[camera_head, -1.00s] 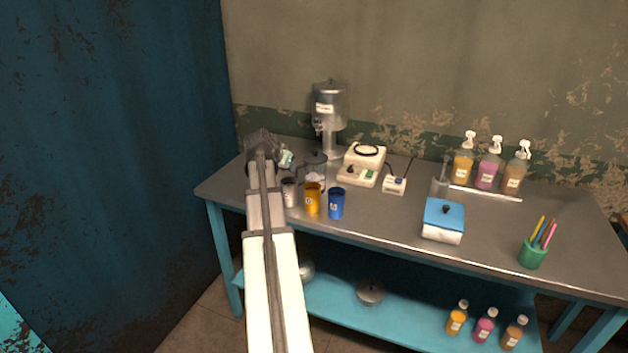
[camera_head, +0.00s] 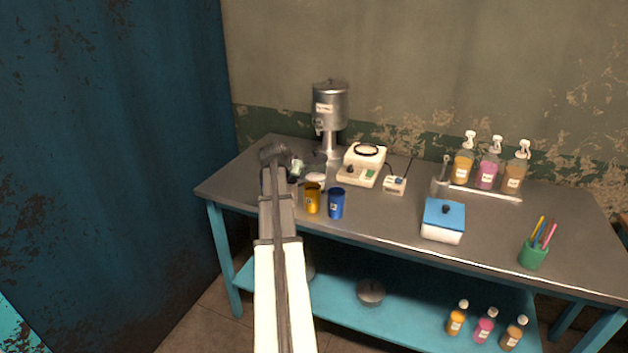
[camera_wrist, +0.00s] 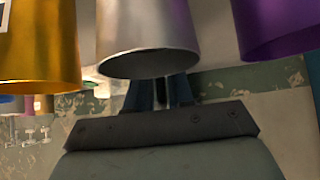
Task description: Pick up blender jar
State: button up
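The blender jar (camera_head: 317,173) appears to be the clear vessel standing on the table left of the white blender base (camera_head: 361,168). It is hard to make out, and part of it is behind my wrist. My gripper (camera_head: 275,153) is over the left end of the table, left of the jar and apart from it. In the wrist view, a silver cup (camera_wrist: 148,35) partly covers the fingers of my gripper (camera_wrist: 160,96), so their opening is unclear. I see no jar in that view.
A gold cup (camera_head: 312,199) and a blue cup (camera_head: 336,204) stand in front of the jar. A purple cup (camera_wrist: 277,25) shows in the wrist view. A steel dispenser (camera_head: 330,110) stands behind. A blue-lidded box (camera_head: 443,220) is farther right.

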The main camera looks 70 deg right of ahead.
grip_shut()
dwell(0.3)
jog(key=shift+r, duration=0.1)
